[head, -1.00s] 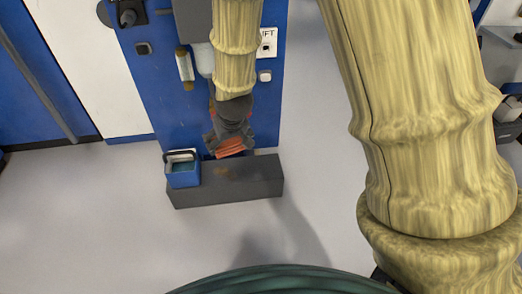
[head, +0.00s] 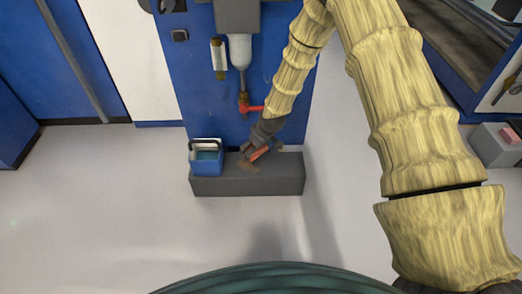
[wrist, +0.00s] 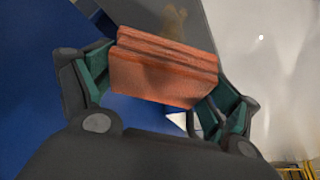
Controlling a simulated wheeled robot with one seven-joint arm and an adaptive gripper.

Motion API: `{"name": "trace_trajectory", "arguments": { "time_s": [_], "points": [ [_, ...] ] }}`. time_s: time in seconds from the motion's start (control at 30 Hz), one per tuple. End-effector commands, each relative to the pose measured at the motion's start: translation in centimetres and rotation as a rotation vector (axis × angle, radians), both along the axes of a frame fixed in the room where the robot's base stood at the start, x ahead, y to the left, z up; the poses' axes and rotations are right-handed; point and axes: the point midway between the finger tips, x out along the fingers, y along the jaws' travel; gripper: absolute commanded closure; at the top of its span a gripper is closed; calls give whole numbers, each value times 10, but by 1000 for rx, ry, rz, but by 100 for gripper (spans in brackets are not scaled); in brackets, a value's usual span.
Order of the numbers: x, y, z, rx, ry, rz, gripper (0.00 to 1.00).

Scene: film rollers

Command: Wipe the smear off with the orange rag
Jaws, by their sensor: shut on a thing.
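My gripper (head: 262,144) is shut on the orange rag (head: 259,153), which is folded into a thick pad. In the wrist view the rag (wrist: 164,75) spans between both fingers. The smear (head: 247,167) is a brownish patch on the top of the grey step (head: 282,178), just below and left of the rag in the head view. In the wrist view the smear (wrist: 174,22) shows beyond the rag's upper edge, partly hidden by it. I cannot tell whether the rag touches the step.
A blue box with a dark handle (head: 206,160) stands at the step's left end. Behind the step is a blue panel (head: 205,95) with a pipe and a red valve handle (head: 254,108). The step's right end is clear, and open floor lies in front.

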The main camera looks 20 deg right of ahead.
Motion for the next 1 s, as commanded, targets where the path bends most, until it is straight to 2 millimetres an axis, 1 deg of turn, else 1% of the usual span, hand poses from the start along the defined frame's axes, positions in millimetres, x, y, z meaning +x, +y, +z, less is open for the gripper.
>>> {"name": "trace_trajectory", "arguments": {
  "time_s": [0.03,0.1,0.2,0.33,0.57,1.0],
  "points": [
    [3,-7,-12,2,1,7,30],
    [6,-13,-24,1,1,23,30],
    [8,-19,-35,1,1,38,30],
    [10,-22,-41,1,0,48,30],
    [10,-23,-51,0,0,49,30],
    [10,-23,-88,0,1,48,30]
  ]
}}
